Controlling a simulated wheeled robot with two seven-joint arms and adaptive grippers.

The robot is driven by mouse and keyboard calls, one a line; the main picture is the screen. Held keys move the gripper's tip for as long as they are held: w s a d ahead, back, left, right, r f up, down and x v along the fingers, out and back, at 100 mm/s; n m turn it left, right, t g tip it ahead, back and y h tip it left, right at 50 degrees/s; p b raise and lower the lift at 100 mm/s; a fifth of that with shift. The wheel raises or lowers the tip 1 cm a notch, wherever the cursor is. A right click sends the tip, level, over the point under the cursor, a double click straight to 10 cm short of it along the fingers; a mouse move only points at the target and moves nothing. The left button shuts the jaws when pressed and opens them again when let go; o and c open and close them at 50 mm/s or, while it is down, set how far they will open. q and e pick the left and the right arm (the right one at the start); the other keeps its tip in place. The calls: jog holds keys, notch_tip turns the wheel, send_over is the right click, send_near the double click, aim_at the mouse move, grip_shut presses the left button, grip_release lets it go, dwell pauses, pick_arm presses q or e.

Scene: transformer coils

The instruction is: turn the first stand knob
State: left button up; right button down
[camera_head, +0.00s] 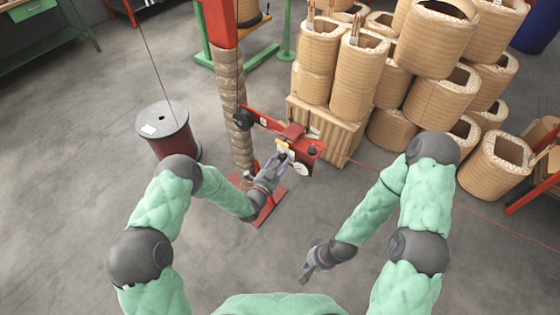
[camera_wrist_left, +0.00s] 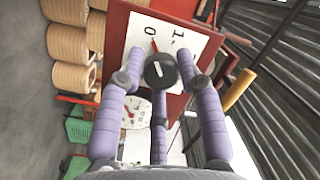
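The stand knob (camera_wrist_left: 160,70) is round and black with a pale pointer mark. It sits on a white plate (camera_wrist_left: 190,42) marked 0 and 1, on the stand's red box (camera_wrist_left: 125,18). In the head view the red box (camera_head: 308,148) is on the stand's side arm. My left gripper (camera_head: 281,158) is at the front of this box. In the left wrist view its purple fingers (camera_wrist_left: 165,72) are spread around the knob, with gaps visible beside it; contact is not clear. My right gripper (camera_head: 307,274) hangs low over the floor, away from the stand; its finger opening is too small to judge.
A dark red wire spool (camera_head: 168,128) stands left of the stand's wrapped post (camera_head: 232,110). Several tan coils (camera_head: 440,40) are piled at the back right. A thin red wire crosses right of the stand. A white gauge (camera_wrist_left: 133,112) sits below the knob.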

pick_arm(q)
grip_shut()
